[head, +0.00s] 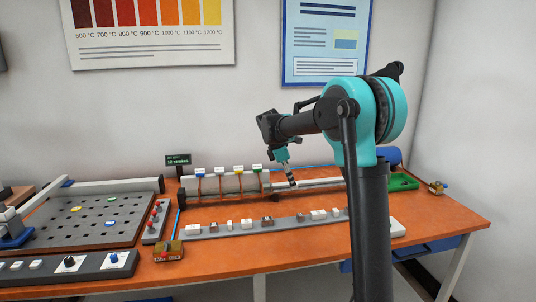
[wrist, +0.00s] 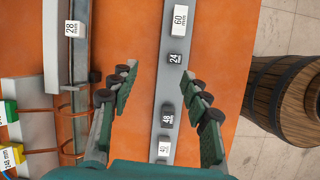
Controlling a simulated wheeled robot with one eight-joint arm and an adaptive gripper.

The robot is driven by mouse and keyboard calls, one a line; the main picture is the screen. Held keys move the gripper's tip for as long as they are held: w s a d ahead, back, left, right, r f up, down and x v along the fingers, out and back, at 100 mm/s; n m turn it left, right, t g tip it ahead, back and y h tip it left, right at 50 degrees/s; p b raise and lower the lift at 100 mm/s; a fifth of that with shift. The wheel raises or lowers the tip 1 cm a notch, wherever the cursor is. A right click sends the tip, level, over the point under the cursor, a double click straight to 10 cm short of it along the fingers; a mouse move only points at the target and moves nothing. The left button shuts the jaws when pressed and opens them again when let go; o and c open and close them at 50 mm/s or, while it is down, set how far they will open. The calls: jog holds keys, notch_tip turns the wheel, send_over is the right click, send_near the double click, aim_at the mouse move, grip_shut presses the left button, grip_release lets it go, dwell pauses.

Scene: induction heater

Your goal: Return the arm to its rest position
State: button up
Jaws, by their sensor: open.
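My arm stands over the orange workbench (head: 300,252), bent forward and left, with its wrist above the bench. My gripper (head: 292,184) points down near the right end of the coil row. In the wrist view my gripper (wrist: 161,72) has its two fingers spread wide, with nothing held between them. Below and between the fingers runs a grey strip (wrist: 168,88) bearing white and dark labelled blocks. Whether the fingertips touch anything cannot be told, but they appear above the strip.
Copper coils (head: 238,184) with coloured tags stand behind the strip. A perforated plate (head: 90,215) lies at left, and a green tray (head: 403,182) at right. A wooden barrel (wrist: 285,95) stands on the floor beyond the bench edge. Bare orange bench lies in front of the strip.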

jog(key=s+d+f+m+t+y, duration=0.1)
jog(key=s+d+f+m, duration=0.2)
jog(key=s+f+m, duration=0.3)
jog(key=s+d+f+m+t+y, duration=0.1)
jog(key=s+d+f+m, duration=0.2)
jog(key=s, duration=1.3)
jog(key=s+d+f+m+t+y, duration=0.1)
jog(key=s+d+f+m, duration=0.3)
jog(key=s+f+m, duration=0.4)
jog(key=s+m+y, duration=0.1)
jog(key=s+m, duration=0.1)
jog(key=s, duration=0.1)
jog(key=shift+s+f, duration=0.35)
jog(key=shift+f, duration=0.05)
